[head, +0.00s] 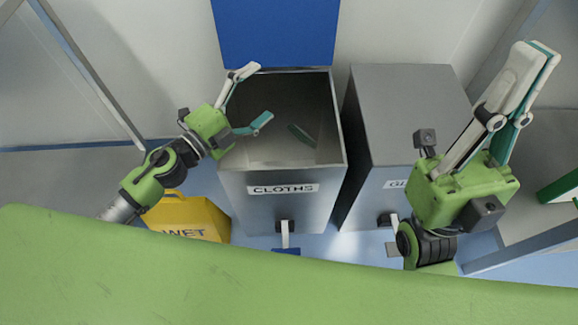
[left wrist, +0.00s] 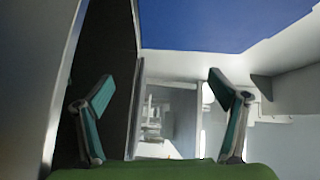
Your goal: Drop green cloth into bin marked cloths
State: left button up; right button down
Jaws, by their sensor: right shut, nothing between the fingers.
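The grey metal bin labelled CLOTHS (head: 283,188) stands open-topped in the middle of the head view. A small dark green strip (head: 301,135) shows inside its opening; it looks like the green cloth seen edge-on, and I cannot tell whether it is resting or falling. My left gripper (head: 256,96) is over the bin's left side, its fingers wide apart. The left wrist view shows its two fingers spread (left wrist: 160,85) with nothing between them. My right gripper (head: 538,58) is raised at the right, its fingers together and empty.
A second grey bin (head: 400,110) stands close to the right, its label partly hidden by my right arm. A yellow WET sign (head: 185,215) is on the floor at left. Pedals (head: 285,235) project from the bins' fronts.

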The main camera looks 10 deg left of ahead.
pick_arm(q)
jog(key=shift+r, duration=0.1)
jog(key=s+r+n+t+y+p, duration=0.1)
jog(key=s+r+p, duration=0.3)
jog(key=r+p, duration=0.6)
jog(key=s+r+n+y+p, duration=0.1)
jog(key=s+r+y+p, duration=0.2)
jog(key=r+p, duration=0.6)
jog(key=s+r+n+t+y+p, duration=0.1)
jog(key=s+r+p, duration=0.3)
jog(key=r+p, duration=0.6)
jog(key=shift+s+a+r+n+t+y+p, duration=0.3)
jog(key=shift+a+n+y+p, duration=0.25)
jog(key=shift+p, duration=0.45)
jog(key=shift+d, duration=0.1)
